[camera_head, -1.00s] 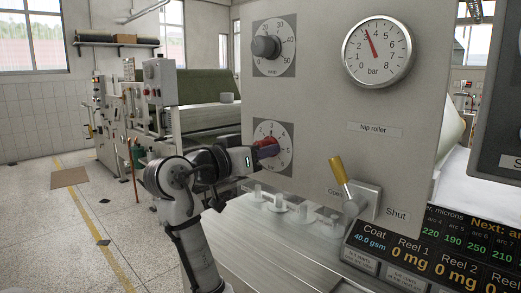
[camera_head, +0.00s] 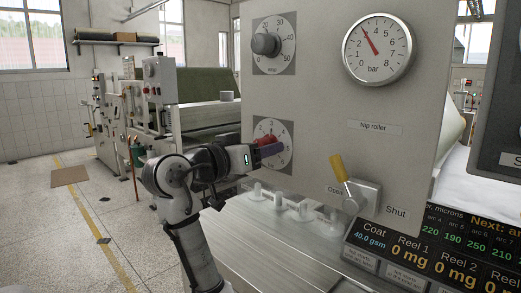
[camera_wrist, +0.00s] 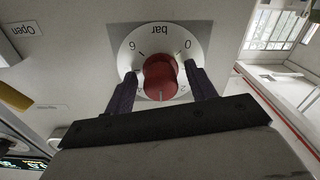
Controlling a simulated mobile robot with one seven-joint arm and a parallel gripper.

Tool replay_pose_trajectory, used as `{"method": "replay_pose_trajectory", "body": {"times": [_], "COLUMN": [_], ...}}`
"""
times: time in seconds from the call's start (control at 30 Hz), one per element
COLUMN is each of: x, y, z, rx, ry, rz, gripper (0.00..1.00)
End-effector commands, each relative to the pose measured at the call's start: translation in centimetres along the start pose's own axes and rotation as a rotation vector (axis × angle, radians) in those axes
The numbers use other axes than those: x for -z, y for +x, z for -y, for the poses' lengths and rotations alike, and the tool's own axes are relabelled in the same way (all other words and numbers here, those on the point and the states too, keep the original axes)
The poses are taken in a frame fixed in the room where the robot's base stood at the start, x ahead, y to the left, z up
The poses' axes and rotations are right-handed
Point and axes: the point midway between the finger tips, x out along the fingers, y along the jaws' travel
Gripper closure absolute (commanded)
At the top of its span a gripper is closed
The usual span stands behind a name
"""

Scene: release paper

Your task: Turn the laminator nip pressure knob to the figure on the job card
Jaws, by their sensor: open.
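The red pressure knob (camera_wrist: 161,76) sits on a white dial marked "bar" (camera_wrist: 160,42). In the wrist view the dial is upside down, with 6 at left and 0 at right. The knob's pale mark points down, near 3. My gripper (camera_wrist: 162,84) is open, with one dark finger on each side of the knob and a gap to it. In the head view my gripper (camera_head: 266,147) is at the lower dial (camera_head: 272,128) and partly hides it. The round gauge (camera_head: 378,50) reads near 3 bar. I cannot make out a job card.
A second dial with a dark knob (camera_head: 265,44) is above. A yellow-handled lever (camera_head: 338,168) stands between "Open" and "Shut" at right. Several clear pegs (camera_head: 280,201) are below the dial. A display (camera_head: 430,240) is at lower right.

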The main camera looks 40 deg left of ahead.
Motion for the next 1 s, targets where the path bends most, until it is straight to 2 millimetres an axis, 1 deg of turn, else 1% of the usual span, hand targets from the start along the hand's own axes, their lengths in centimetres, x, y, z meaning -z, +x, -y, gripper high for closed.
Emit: {"method": "replay_pose_trajectory", "body": {"times": [0.17,0.4,0.5,0.6,0.7,0.8,1.0], "x": [-0.2,-0.3,-0.2,-0.2,-0.1,-0.1,0.0], "y": [-2.7,-8.2,-10.3,-11.9,-12.9,-13.4,-13.6], "z": [0.1,0.1,0.1,0.1,0.0,0.0,0.0], "rx": [0.004,0.004,0.003,0.003,0.002,0.002,0.001], "ry": [0.003,0.003,0.003,0.001,0.001,0.001,0.0], "rz": [-0.005,-0.003,-0.003,-0.002,-0.001,0.0,0.0], "gripper": [0.44,0.44,0.44,0.44,0.44,0.44,0.44]}}
